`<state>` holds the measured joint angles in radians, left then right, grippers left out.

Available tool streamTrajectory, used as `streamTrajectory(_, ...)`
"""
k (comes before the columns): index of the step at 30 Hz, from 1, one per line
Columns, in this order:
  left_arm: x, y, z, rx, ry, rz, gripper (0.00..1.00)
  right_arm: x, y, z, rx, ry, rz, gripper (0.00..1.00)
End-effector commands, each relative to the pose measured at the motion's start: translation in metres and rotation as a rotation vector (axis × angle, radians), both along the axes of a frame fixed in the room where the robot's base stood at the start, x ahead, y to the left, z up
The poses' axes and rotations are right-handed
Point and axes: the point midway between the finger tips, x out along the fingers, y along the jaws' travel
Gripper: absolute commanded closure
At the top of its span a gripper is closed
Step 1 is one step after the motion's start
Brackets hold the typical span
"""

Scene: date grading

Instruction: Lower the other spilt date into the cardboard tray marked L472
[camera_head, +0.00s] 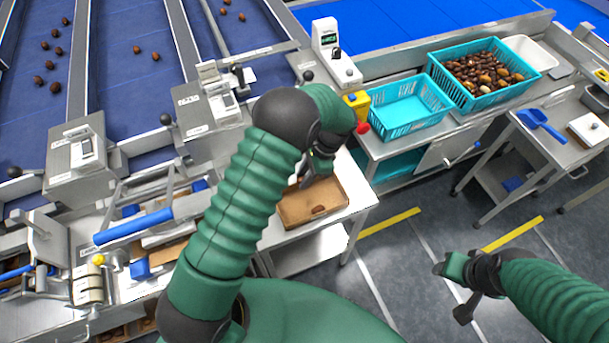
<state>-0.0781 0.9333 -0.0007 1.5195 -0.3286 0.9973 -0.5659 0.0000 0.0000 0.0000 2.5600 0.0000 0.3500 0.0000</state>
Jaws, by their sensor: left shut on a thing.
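A brown cardboard tray (343,202) lies on a white-topped stand in the middle, partly hidden behind my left arm. One brown date (318,210) lies in it near the front. No marking on the tray can be read from here. My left gripper (306,179) points down over the back left part of the tray, shut on a small dark thing that looks like a date; the arm hides most of it. My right gripper (464,309) hangs over the floor at the lower right, away from the tray; its jaws are too unclear to tell.
An empty turquoise basket (404,107) and a turquoise crate full of dates (484,76) stand on the back bench. Blue sorting belts with dates (120,60) are at left. A steel cart with a blue scoop (541,125) stands at right.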

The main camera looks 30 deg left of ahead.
Motion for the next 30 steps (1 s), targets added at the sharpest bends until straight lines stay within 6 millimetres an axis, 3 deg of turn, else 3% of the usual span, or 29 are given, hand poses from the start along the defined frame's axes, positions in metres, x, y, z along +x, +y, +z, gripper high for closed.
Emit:
streamTrajectory(4,0.0,0.0,0.0,0.0,0.0,0.0,0.88,0.0,0.0,0.0,0.0,0.0,0.0,0.49)
streamTrajectory(5,0.0,0.0,0.0,0.0,0.0,0.0,0.71,0.0,0.0,0.0,0.0,0.0,0.0,0.49)
streamTrajectory(10,0.0,0.0,0.0,0.0,0.0,0.0,0.49,0.0,0.0,0.0,0.0,0.0,0.0,0.49)
streamTrajectory(22,0.004,-0.003,0.01,0.0,-0.003,-0.001,0.49,0.0,0.0,-0.002,0.0,0.0,0.0,0.49)
streamTrajectory(26,0.012,-0.012,0.036,0.0,-0.006,-0.001,0.49,0.0,0.0,-0.008,0.0,0.0,0.0,0.49)
streamTrajectory(30,0.023,-0.025,0.074,-0.001,-0.006,-0.002,0.49,0.0,0.0,-0.013,0.0,0.0,0.0,0.49)
